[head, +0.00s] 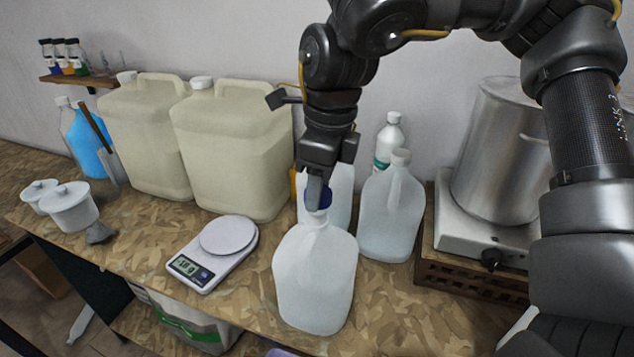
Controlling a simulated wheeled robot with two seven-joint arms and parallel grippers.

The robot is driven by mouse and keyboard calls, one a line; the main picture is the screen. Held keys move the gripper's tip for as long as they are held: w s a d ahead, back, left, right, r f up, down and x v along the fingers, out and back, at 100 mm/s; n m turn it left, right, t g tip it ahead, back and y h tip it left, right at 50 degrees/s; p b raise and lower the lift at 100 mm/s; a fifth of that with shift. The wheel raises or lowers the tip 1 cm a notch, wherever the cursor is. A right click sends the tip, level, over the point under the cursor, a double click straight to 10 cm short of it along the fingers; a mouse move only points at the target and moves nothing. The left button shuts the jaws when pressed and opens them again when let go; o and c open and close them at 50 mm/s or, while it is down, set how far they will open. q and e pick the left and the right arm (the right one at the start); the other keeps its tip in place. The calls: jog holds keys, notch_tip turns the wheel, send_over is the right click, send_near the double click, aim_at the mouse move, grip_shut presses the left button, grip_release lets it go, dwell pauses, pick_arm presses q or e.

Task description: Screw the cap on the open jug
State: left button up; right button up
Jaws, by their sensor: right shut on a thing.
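A translucent white jug (314,277) stands upright near the front edge of the bench. The gripper hides part of the cap. My left gripper is not in view.
Similar jugs, one at the right (391,214), stand close behind. A kitchen scale (213,254) and two large cream canisters (232,150) are at the left. A hot plate (480,240) with a metal pot (497,150) stands at the right. The bench's front edge is close to the jug.

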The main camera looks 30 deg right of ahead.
jog(key=shift+f, duration=0.45)
jog(key=shift+w, duration=0.15)
jog(key=shift+w+f+p, duration=0.15)
jog(key=shift+f+p, duration=0.05)
jog(key=shift+p, duration=0.1)
dwell(0.5)
jog(key=shift+f+b, duration=0.4)
jog(key=shift+f, duration=0.75)
dwell(2.1)
jog(key=m, duration=0.4)
jog(key=shift+m+h, duration=0.3)
jog(key=shift+m, duration=0.6)
